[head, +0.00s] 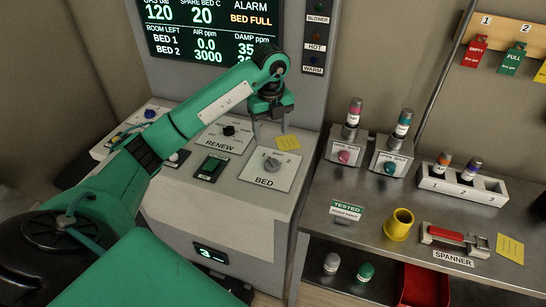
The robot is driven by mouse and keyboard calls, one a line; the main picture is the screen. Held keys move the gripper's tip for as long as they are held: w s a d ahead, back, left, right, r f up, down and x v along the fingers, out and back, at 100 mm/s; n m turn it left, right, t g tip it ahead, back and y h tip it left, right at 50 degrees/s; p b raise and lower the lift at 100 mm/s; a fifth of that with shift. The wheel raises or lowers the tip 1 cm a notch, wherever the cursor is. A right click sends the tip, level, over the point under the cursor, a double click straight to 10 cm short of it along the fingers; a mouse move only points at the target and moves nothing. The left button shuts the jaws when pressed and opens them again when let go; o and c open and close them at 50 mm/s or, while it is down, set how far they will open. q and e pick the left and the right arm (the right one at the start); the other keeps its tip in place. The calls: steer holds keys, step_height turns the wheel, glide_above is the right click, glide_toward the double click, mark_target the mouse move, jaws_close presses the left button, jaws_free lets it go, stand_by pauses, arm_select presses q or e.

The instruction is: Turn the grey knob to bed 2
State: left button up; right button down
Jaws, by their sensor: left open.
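The grey knob (272,164) sits on a pale square plate marked BED (268,181), on the sloped top of the console. Its pointer direction is too small to read surely. My left gripper (270,138) is above and behind the knob in the picture, fingers pointing down. It is open and empty, and appears apart from the knob. The screen (215,30) reads BED FULL under ALARM, with rows for BED 1 and BED 2. My right gripper is not in view.
Left of the knob are a dark switch (211,167) and the RENEW plate with a black knob (229,131). A yellow note (287,142) lies behind the BED plate. On the right, a metal bench holds capped cylinders, a yellow cup (399,224) and a red-handled spanner (450,237).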

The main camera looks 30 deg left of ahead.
mark_target(272, 161)
arm_select(q)
step_height(272, 161, down, 3)
steer(key=shift+w+f+p, duration=0.15)
steer(key=shift+f+p, duration=0.05)
steer(key=shift+p, duration=0.2)
step_height(272, 161, down, 7)
steer(key=shift+f+p, duration=0.2)
steer(key=shift+p, duration=0.8)
steer(key=shift+w+f, duration=0.1)
steer(key=shift+f, duration=0.6)
steer(key=c, duration=1)
steer(key=shift+o, duration=0.2)
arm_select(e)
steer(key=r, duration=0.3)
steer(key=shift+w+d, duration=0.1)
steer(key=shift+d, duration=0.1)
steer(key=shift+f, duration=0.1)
